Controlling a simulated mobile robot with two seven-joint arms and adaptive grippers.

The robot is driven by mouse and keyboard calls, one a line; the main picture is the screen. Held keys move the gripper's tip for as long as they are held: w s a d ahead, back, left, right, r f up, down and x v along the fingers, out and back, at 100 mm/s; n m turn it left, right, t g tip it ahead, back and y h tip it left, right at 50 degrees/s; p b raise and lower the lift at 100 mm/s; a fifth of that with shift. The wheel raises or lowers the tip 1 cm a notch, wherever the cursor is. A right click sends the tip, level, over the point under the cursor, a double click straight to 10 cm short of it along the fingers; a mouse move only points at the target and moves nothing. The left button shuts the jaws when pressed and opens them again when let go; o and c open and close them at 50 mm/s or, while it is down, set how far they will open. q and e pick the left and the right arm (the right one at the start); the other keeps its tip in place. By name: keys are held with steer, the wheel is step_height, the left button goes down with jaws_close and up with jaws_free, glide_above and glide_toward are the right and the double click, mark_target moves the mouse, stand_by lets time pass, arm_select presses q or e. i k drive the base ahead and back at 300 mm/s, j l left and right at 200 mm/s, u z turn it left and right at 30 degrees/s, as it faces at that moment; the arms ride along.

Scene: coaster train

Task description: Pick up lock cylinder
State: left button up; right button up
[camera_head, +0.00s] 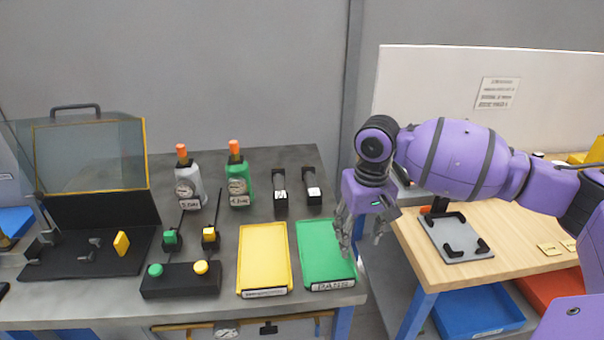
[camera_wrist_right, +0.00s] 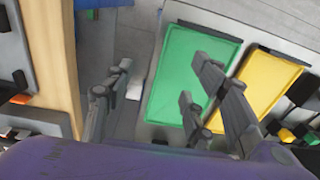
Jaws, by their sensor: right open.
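I cannot single out a lock cylinder for certain in either view. My right gripper (camera_head: 362,228) hangs with its fingers down, over the gap between the grey bench and the wooden table, just right of the green tray (camera_head: 327,252). Its fingers are apart with nothing between them; in the right wrist view the gripper (camera_wrist_right: 158,85) is also open and empty, with the green tray (camera_wrist_right: 190,80) behind its fingers. Both the green tray and the yellow tray (camera_head: 264,258) look empty. My left gripper is not in view.
The wooden table (camera_head: 415,228) holds a grey plate with black brackets (camera_head: 456,237). On the grey bench (camera_head: 225,218) stand two gauge bottles with orange tops, two black holders (camera_head: 280,190), a black button box (camera_head: 180,280) and an open case (camera_head: 90,170).

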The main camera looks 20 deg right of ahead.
mark_target(315, 195)
steer(key=i, duration=1.05)
